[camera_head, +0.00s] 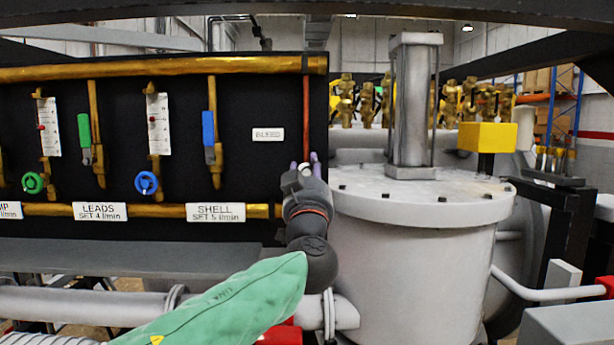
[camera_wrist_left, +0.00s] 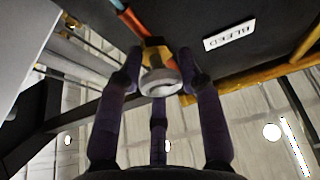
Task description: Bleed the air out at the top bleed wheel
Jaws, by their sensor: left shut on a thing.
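My left gripper (camera_head: 308,168) is at the lower right corner of the black panel, below the red bleed pipe (camera_head: 306,112). Its purple fingertips show there, but the arm hides the wheel in the head view. In the left wrist view, the grey-white round bleed wheel (camera_wrist_left: 160,84) sits on a brass fitting (camera_wrist_left: 152,53) under the orange-red pipe (camera_wrist_left: 133,22). The fingers of my left gripper (camera_wrist_left: 158,77) are shut around the wheel. The white BLEED label (camera_head: 268,134) also shows in the wrist view (camera_wrist_left: 229,34). My right gripper is not in view.
Left of the wheel, the panel has flow gauges, a green lever (camera_head: 84,130), a blue lever (camera_head: 208,128) and a blue knob (camera_head: 146,183). The large grey vessel (camera_head: 415,240) stands close on the right. A grey ledge (camera_head: 130,258) runs below the panel.

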